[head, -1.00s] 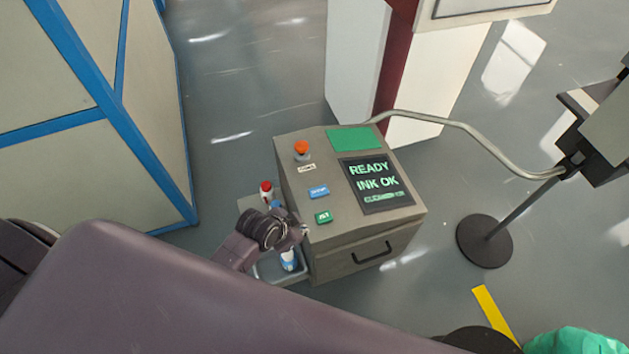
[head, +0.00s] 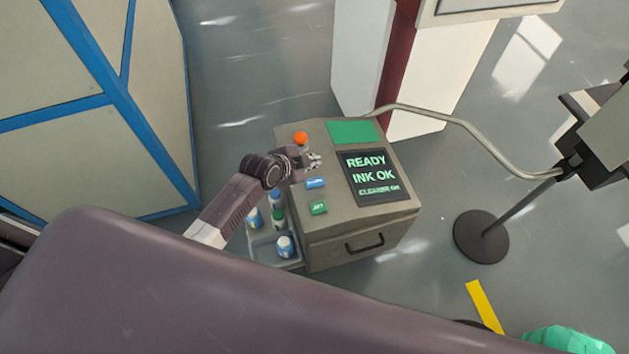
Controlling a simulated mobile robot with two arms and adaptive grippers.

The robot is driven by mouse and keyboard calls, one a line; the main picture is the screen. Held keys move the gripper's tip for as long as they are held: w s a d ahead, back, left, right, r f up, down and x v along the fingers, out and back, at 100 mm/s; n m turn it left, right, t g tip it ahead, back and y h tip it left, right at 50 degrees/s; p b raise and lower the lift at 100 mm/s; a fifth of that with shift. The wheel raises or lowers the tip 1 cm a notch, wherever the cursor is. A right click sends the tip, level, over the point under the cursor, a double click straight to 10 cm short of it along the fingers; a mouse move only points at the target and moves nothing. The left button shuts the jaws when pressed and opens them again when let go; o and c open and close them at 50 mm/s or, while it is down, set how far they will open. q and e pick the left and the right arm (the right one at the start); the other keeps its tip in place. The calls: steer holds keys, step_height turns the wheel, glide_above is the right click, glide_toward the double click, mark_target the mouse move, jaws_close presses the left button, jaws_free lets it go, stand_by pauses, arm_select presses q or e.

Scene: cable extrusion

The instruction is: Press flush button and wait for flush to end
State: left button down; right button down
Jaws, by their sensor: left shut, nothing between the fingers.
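In the head view a grey printer cabinet (head: 332,225) stands on the floor. Its sloped top has an orange round button (head: 300,138), a blue button (head: 315,183) and a green button (head: 318,208). The blue label is too small to read surely. A dark screen (head: 374,178) shows READY, INK OK and a third, smaller line. My left gripper (head: 315,160) is shut and empty, over the panel between the orange and blue buttons, just above the blue one. I cannot tell whether it touches the panel. My right gripper is not in view.
A side tray (head: 262,250) holds several small bottles left of the cabinet. A curved pipe (head: 455,121) runs right to a black stand (head: 482,237). Blue-framed panels (head: 60,120) stand at left and a white column (head: 360,60) behind. A yellow floor strip (head: 484,306) lies at lower right.

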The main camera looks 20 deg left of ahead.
arm_select(q)
steer(key=b, duration=0.7)
glide_above(314, 183)
step_height(314, 183, down, 8)
steer(key=shift+s+r, duration=0.1)
steer(key=shift+r, duration=0.1)
steer(key=shift+f+b, duration=0.35)
steer(key=shift+f, duration=0.25)
steer(key=shift+f, duration=0.1)
stand_by(0.3)
steer(key=shift+f, duration=0.25)
steer(key=shift+f+b, duration=0.5)
steer(key=shift+b, duration=0.1)
stand_by(0.6)
steer(key=shift+r, duration=0.1)
steer(key=shift+r+p, duration=0.8)
steer(key=shift+p, duration=0.1)
